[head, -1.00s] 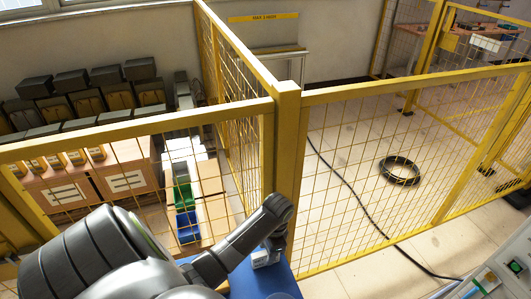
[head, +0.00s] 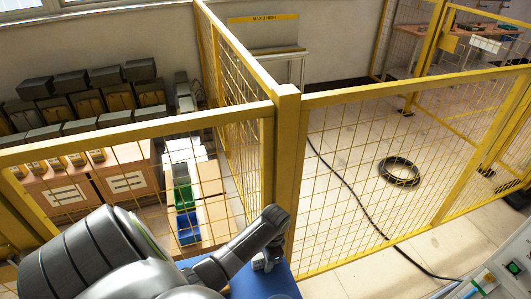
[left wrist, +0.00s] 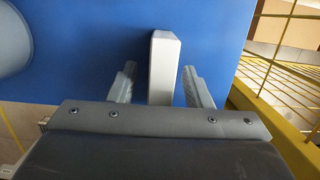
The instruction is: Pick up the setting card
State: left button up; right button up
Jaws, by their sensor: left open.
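A white, narrow, flat-topped piece (left wrist: 164,62), which may be the setting card, stands out against a blue surface (left wrist: 90,35) in the left wrist view. My left gripper (left wrist: 160,84) is open, with one finger on each side of the white piece. A gap shows on both sides, so the fingers look apart from it. In the head view my left gripper (head: 267,264) is over the blue surface (head: 262,287), and the white piece is hidden or too small to make out. My right gripper is out of view.
A yellow mesh fence (head: 287,170) stands just beyond the blue surface. A grey rounded thing (left wrist: 12,40) is at the left of the wrist view. A machine panel with a green button (head: 513,267) is at the right. A black cable (head: 350,195) lies on the floor behind the fence.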

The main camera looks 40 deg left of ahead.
pick_arm(q)
grip_shut()
dwell(0.4)
